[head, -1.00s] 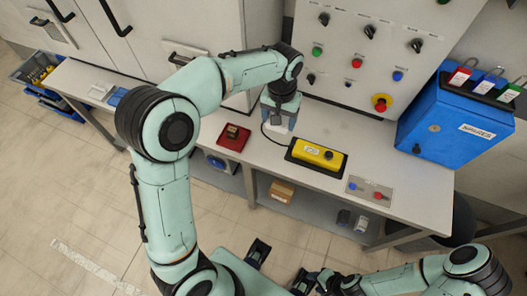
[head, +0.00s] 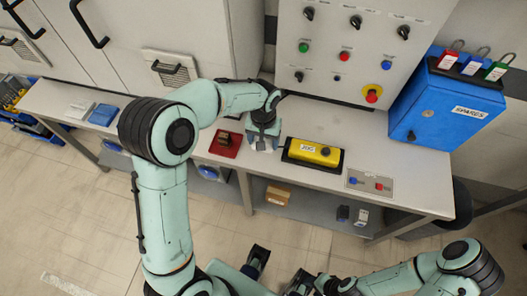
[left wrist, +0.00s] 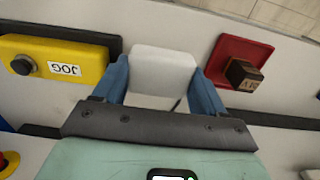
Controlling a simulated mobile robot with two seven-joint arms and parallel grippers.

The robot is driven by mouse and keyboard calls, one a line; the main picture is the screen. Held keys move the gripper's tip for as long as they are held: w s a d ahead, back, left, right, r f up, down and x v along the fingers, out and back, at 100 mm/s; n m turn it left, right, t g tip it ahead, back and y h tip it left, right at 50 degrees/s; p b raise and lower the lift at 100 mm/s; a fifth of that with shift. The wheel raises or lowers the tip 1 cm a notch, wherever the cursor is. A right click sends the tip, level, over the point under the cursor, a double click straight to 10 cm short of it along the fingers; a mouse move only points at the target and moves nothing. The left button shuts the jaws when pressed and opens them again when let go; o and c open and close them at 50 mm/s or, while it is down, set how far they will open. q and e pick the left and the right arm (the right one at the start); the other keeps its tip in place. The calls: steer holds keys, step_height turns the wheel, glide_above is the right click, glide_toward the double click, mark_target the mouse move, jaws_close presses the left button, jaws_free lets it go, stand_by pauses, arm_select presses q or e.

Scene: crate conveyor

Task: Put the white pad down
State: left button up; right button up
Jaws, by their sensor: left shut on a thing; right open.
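My left gripper (head: 263,138) is over the workbench, between a red mat and a yellow jog box. In the left wrist view its two blue fingers (left wrist: 162,82) are shut on the white pad (left wrist: 163,68), one on each side. Only a bit of the pad (head: 261,148) shows under the gripper in the head view. I cannot tell whether the pad touches the bench top. My right gripper (head: 277,271) is open and empty, low in front of the bench.
The red mat (head: 218,147) bears a small dark block (head: 225,138). The yellow jog box (head: 314,153) lies right of the pad on a black base. A button plate (head: 369,183) and a blue spares box (head: 440,105) are farther right.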

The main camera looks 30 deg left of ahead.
mark_target(263, 157)
arm_select(q)
steer(key=shift+f, duration=3.5)
steer(key=shift+f+b, duration=0.15)
steer(key=shift+b, duration=0.2)
steer(key=o, duration=0.9)
steer(key=shift+o, duration=0.2)
steer(key=shift+r, duration=0.25)
step_height(263, 157, up, 12)
steer(key=shift+f+p, duration=0.1)
steer(key=shift+p, duration=0.65)
